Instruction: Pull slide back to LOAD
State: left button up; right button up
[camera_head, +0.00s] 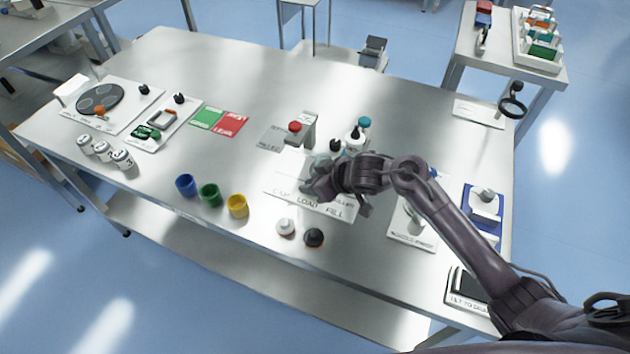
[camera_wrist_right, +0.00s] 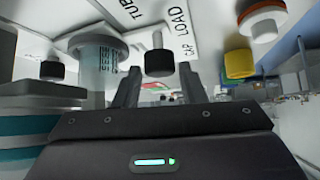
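A white station plate lettered LOAD and FILL (camera_head: 284,190) lies near the table's middle; it also shows in the right wrist view (camera_wrist_right: 203,40). My right gripper (camera_head: 336,196) hangs over this plate and hides much of it. In the right wrist view, the two fingers of my right gripper (camera_wrist_right: 159,76) stand apart. A black knob on a metal stem (camera_wrist_right: 160,63) shows between the fingertips, with a small gap on each side. I cannot tell whether this knob belongs to the slide. A clear tube with printed marks (camera_wrist_right: 101,66) stands beside the left finger. My left gripper is not in view.
Blue (camera_head: 186,185), green (camera_head: 210,194) and yellow (camera_head: 237,206) cups stand left of the plate. A white cap (camera_head: 285,227) and a black cap (camera_head: 313,238) lie in front. A post with a red button (camera_head: 295,127) and bottles (camera_head: 355,135) stand behind.

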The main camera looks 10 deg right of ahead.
jog(key=v, duration=0.7)
jog(key=shift+s+d+r, duration=0.15)
jog(key=shift+s+r, duration=0.1)
jog(key=shift+r, duration=0.05)
jog(key=shift+f, duration=0.1)
dwell(0.3)
